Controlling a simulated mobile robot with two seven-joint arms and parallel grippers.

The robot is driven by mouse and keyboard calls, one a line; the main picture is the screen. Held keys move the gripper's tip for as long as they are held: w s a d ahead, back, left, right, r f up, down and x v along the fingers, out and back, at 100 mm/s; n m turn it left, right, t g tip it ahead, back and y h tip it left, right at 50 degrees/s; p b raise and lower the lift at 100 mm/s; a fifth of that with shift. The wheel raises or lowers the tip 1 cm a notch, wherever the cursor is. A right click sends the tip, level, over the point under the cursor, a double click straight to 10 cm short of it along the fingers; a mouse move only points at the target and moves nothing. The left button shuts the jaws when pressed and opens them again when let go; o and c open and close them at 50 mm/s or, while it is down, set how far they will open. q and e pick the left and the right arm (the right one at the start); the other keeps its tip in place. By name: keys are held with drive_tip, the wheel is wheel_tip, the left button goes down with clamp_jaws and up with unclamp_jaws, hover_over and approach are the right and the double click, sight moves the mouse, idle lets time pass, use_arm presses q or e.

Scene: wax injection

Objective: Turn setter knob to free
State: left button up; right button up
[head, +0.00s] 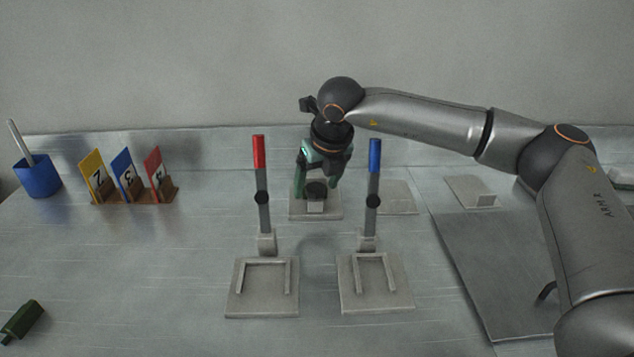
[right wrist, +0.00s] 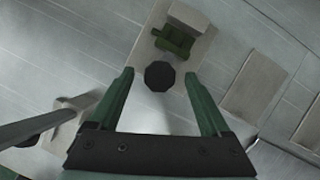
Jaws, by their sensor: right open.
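A black knob (head: 316,188) sits on a small grey plate (head: 328,212) at the back middle of the table. In the right wrist view the same knob (right wrist: 159,76) looks octagonal. My right gripper (head: 317,190) points down over it with its green fingers spread. In the right wrist view the fingertips of my right gripper (right wrist: 161,76) are apart on either side of the knob, with a gap on each side. Contact is not visible. The knob's markings are not readable. My left gripper is not in view.
Two upright levers, red-topped (head: 259,152) and blue-topped (head: 375,156), stand in front on either side. Numbered cards (head: 123,174) and a blue cup (head: 38,178) are at left. A dark green object (head: 22,320) lies front left. The table between is clear.

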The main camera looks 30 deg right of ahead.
clamp_jaws()
idle(0.5)
